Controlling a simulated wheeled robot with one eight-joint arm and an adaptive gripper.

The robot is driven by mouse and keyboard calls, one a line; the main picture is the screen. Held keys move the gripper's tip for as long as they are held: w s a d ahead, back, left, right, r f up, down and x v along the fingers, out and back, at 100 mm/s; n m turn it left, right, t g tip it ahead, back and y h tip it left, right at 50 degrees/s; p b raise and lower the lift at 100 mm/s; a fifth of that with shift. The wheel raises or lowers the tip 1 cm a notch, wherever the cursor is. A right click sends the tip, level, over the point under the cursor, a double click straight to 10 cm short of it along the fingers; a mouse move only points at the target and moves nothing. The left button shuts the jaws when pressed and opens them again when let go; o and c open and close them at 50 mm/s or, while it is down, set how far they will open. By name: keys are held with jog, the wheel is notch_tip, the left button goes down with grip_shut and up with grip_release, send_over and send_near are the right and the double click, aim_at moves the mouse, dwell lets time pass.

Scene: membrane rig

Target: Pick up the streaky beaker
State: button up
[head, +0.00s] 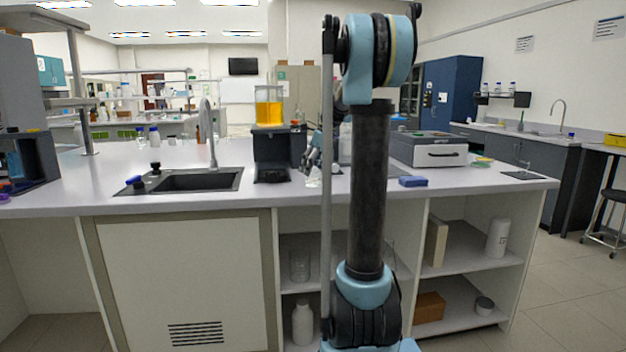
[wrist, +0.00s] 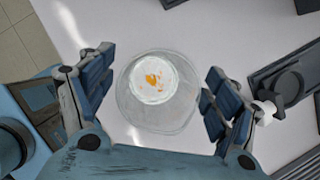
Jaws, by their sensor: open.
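The streaky beaker (wrist: 158,92) is a clear glass vessel with orange streaks inside at its bottom. In the wrist view it stands on the pale bench top between the two fingers of my gripper (wrist: 153,92). The fingers are open, one on each side, with a gap to the glass on the left and a smaller one on the right. In the head view the beaker (head: 313,178) shows only in part beside my arm. My gripper (head: 314,165) is over the bench there, partly hidden by my arm.
A black stand (head: 272,150) holding a beaker of orange liquid (head: 269,113) is just left of my gripper. A sink (head: 185,181) with a tap lies further left. A blue sponge-like block (head: 413,181) and a grey-white box (head: 428,149) are to the right.

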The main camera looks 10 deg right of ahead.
jog(key=shift+x, duration=1.45)
jog(key=c, duration=1.3)
jog(key=shift+o, duration=0.2)
jog(key=shift+r, duration=0.25)
